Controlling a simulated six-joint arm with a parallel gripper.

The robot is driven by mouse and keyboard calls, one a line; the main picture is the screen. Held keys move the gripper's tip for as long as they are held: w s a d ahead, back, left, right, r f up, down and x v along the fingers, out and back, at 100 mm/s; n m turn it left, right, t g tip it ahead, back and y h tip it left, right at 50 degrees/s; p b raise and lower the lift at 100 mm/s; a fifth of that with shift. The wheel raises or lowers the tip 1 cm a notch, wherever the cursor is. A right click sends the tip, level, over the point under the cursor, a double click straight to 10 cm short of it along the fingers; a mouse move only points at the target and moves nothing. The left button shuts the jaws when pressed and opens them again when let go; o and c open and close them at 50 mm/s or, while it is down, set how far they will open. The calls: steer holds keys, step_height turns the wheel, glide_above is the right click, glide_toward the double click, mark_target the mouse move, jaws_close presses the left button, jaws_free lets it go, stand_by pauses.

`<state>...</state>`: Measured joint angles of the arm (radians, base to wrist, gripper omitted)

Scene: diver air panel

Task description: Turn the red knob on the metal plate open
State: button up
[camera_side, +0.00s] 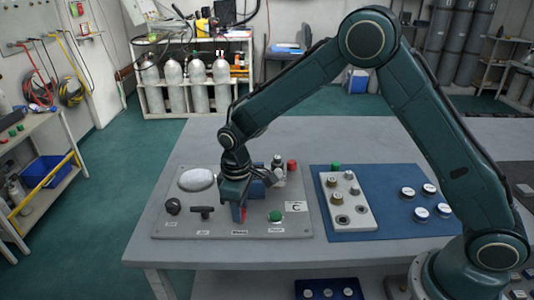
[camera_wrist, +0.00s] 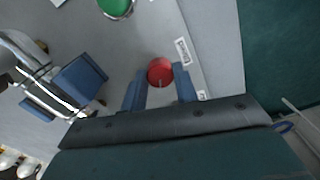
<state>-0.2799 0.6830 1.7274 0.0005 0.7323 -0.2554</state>
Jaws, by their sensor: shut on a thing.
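The red knob (camera_wrist: 160,71) shows in the wrist view between the tips of my two blue fingers. My gripper (camera_wrist: 161,77) is shut on it, with one finger on each side. In the side view, my gripper (camera_side: 238,212) points down at the front part of the metal plate (camera_side: 180,228), and only a bit of red shows by the fingers. My wrist and fingers hide most of the knob there. A mark showing how far the knob is turned cannot be made out.
On the plate, a black knob (camera_side: 173,206) and a black T-handle (camera_side: 202,211) stand left of my gripper. A green knob (camera_side: 275,216) stands close on the right. A blue-handled fitting (camera_wrist: 79,82) is near my fingers. A blue mat (camera_side: 390,225) with parts lies right.

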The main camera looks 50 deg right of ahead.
steer(key=shift+w+n, duration=0.1)
steer(key=shift+n, duration=1.4)
steer(key=o, duration=1)
steer(key=shift+c, duration=0.2)
step_height(320, 180, up, 14)
